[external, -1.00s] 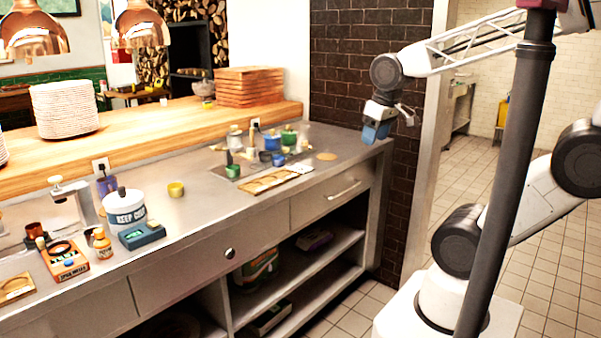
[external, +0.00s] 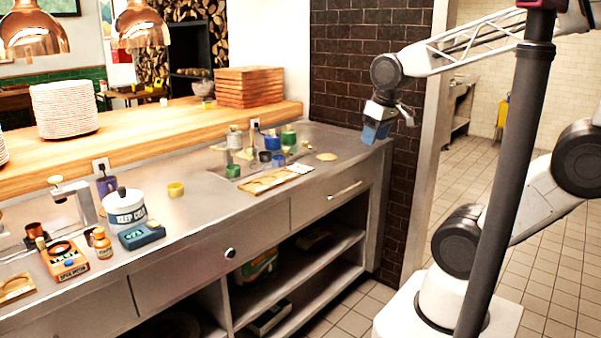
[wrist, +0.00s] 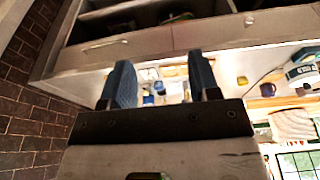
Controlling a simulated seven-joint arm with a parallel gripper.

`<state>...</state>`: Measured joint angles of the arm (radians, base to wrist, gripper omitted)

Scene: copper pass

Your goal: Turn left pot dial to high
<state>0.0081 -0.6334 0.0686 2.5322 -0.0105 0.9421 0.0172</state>
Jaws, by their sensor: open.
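My gripper (external: 376,132) hangs beside the counter's right end, in front of the dark brick wall. In the wrist view its two blue fingers (wrist: 162,84) are apart with nothing held between them. No pot with a plainly marked dial can be made out. A round silver and black knob (external: 230,253) is on the counter's front face, well left of my gripper; whether it is the left pot dial I cannot tell. A small orange box with a round black face (external: 65,260) stands farther left on the counter. A teal device (external: 142,236) lies right of it.
A white tub (external: 125,212) stands behind the teal device. Several small jars and cups, one blue (external: 272,142), cluster at the counter's right part. A tan tray (external: 265,181) lies in front of them. Open shelves (external: 320,265) are below. Copper lamps (external: 141,25) hang at upper left.

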